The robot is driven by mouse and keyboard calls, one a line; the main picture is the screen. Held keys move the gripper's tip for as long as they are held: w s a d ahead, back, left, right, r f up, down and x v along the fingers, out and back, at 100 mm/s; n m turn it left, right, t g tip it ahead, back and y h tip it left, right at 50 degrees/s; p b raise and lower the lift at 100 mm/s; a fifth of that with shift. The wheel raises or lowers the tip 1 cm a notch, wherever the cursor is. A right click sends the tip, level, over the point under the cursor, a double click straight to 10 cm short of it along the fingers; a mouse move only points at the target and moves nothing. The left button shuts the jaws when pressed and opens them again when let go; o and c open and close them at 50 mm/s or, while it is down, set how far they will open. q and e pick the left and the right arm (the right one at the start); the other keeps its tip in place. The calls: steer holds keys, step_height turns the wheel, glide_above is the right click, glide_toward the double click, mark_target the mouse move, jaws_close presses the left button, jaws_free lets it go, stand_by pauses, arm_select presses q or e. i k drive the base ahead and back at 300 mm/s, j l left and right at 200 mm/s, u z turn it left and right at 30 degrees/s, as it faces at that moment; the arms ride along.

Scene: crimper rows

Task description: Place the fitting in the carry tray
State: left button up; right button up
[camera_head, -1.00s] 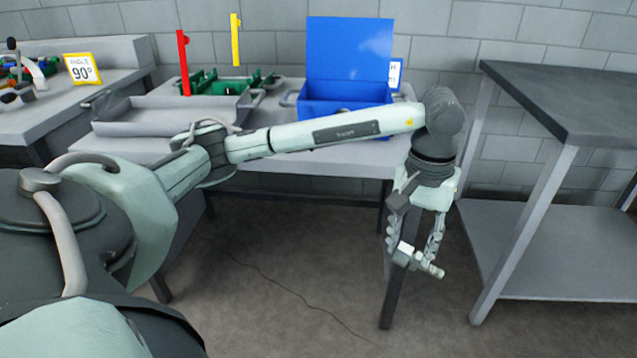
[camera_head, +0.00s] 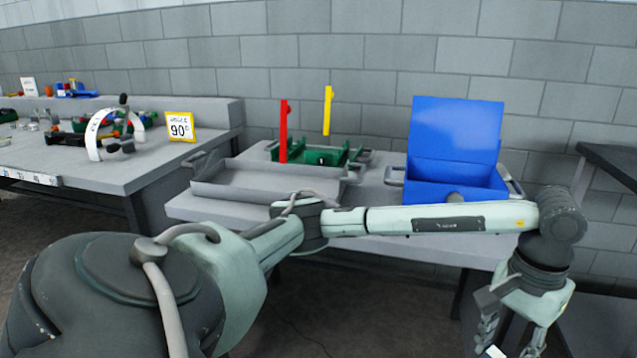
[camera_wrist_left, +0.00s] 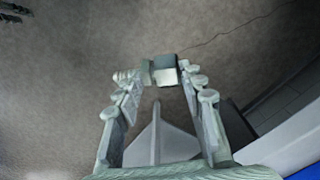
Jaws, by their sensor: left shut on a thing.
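My left gripper (camera_head: 510,350) hangs low at the right, in front of the table, with its fingertips cut off by the bottom edge. In the left wrist view, the left gripper (camera_wrist_left: 160,80) is shut on a small block-like fitting (camera_wrist_left: 166,77) with a white face and a dark face, held at the fingertips above the floor. Only a white bit of the fitting (camera_head: 495,352) shows in the head view. An empty grey tray with handles (camera_head: 262,183), apparently the carry tray, lies on the table's left part, behind my left arm. My right gripper is not in view.
A green organizer (camera_head: 315,155) with red and yellow uprights stands behind the grey tray. An open blue box (camera_head: 455,170) stands right of it on the grey table (camera_head: 380,185). A bench with a 90° sign (camera_head: 180,127) is at left; a dark-topped table (camera_head: 610,160) is at right.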

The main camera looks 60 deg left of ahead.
mark_target(265, 184)
steer(key=k+j, duration=0.2)
steer(key=j, duration=0.2)
steer(key=k+j+z, duration=0.1)
steer(key=j, duration=0.3)
steer(key=k+j+z, duration=0.1)
steer(key=k+j, duration=0.15)
steer(key=j, duration=0.15)
steer(key=k+j, duration=0.2)
steer(key=j, duration=0.15)
steer(key=k+j+z, duration=0.1)
steer(key=j, duration=0.3)
steer(key=k, duration=0.1)
